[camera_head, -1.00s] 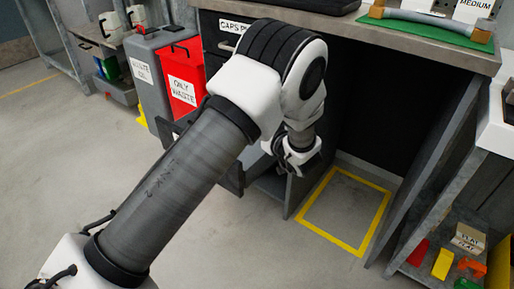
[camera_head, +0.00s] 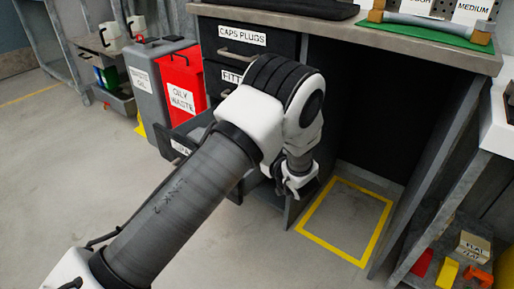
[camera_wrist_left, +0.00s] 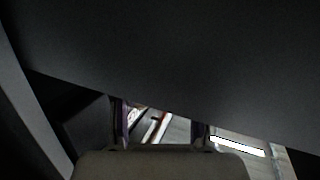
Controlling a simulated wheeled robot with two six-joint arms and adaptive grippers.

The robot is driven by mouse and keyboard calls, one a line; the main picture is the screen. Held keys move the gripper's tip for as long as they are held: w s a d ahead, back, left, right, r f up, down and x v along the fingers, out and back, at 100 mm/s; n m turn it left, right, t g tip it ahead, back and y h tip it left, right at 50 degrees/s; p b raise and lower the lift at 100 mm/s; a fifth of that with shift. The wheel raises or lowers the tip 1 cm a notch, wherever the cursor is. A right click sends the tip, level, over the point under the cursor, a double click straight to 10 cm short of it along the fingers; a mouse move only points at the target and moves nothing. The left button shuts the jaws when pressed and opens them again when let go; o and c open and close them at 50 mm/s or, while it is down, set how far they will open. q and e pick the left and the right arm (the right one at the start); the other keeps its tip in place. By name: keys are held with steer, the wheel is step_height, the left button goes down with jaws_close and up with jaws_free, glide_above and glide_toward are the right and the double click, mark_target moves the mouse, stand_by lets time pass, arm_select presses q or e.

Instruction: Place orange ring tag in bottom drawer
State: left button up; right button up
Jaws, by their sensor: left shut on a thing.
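My left arm reaches down in front of the workbench, and its gripper (camera_head: 299,184) is low beside the open bottom of the drawer unit. In the left wrist view the two fingers (camera_wrist_left: 160,130) show at the lower middle, below a large dark surface. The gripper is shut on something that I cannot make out. I cannot see the orange ring tag in either view. A low drawer (camera_head: 187,137) stands pulled out at the left, its label mostly hidden by my arm. My right gripper is not in view.
Upper drawers labelled "CAPS PLUGS" (camera_head: 242,33) and "FITT..." (camera_head: 232,75) are shut. A red oily waste bin (camera_head: 184,80) and a grey bin (camera_head: 147,85) stand left of them. A yellow floor outline (camera_head: 335,250) lies right of the gripper. A shelf (camera_head: 425,265) holds coloured parts.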

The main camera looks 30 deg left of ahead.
arm_select(q)
steer(key=o, duration=1.2)
steer(key=shift+s+f, duration=0.15)
steer(key=shift+f, duration=0.25)
steer(key=shift+c, duration=0.2)
steer(key=shift+r, duration=0.35)
steer(key=p+v, duration=1.2)
steer(key=p, duration=0.8)
steer(key=shift+r, duration=0.4)
